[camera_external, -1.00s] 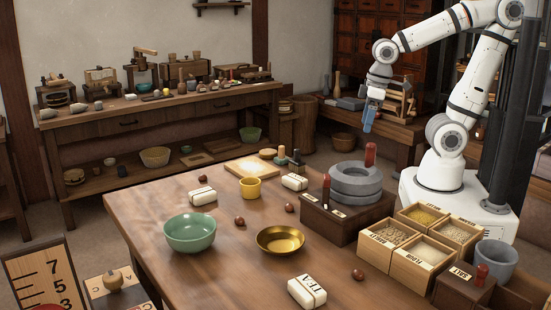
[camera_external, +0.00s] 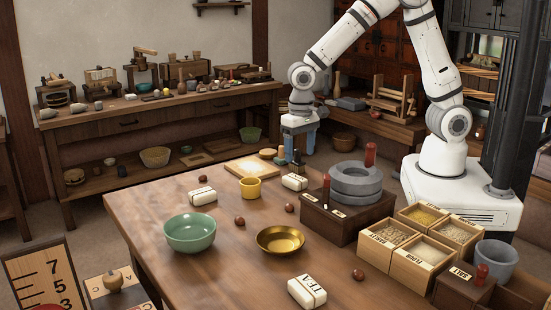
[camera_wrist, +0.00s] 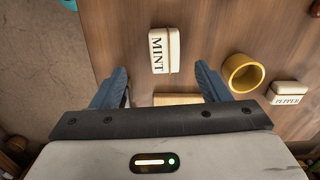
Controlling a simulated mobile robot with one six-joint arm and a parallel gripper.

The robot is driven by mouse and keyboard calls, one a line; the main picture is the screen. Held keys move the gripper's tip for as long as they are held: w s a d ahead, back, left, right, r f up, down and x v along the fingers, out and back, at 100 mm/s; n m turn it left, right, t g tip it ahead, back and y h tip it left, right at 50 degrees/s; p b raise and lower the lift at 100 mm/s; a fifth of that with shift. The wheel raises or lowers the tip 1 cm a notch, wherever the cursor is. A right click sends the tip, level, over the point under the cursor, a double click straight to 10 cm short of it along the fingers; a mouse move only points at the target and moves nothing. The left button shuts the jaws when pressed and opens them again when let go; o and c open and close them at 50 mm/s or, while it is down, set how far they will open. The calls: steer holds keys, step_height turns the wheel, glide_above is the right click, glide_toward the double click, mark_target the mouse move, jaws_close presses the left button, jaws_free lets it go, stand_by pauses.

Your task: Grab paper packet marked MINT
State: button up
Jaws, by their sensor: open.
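The MINT packet (camera_wrist: 158,52) is a small white block with dark lettering and a band along one side. In the wrist view it lies on the table ahead of my gripper (camera_wrist: 161,72), roughly between the lines of the two fingers.
The yellow mug (camera_external: 250,188) stands near the MINT packet. A PEPPER packet (camera_wrist: 289,90) lies beyond the mug. A wooden board (camera_external: 252,169), a green bowl (camera_external: 190,233), a brass bowl (camera_external: 280,241) and a TEA packet (camera_external: 307,292) are also on the table.

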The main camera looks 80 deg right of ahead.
mark_target(297, 179)
steer(key=shift+w+a+f, duration=0.2)
steer(key=shift+f, duration=0.45)
step_height(297, 179, down, 7)
steer(key=shift+w, duration=0.1)
steer(key=shift+c, duration=0.2)
steer(key=c, duration=1)
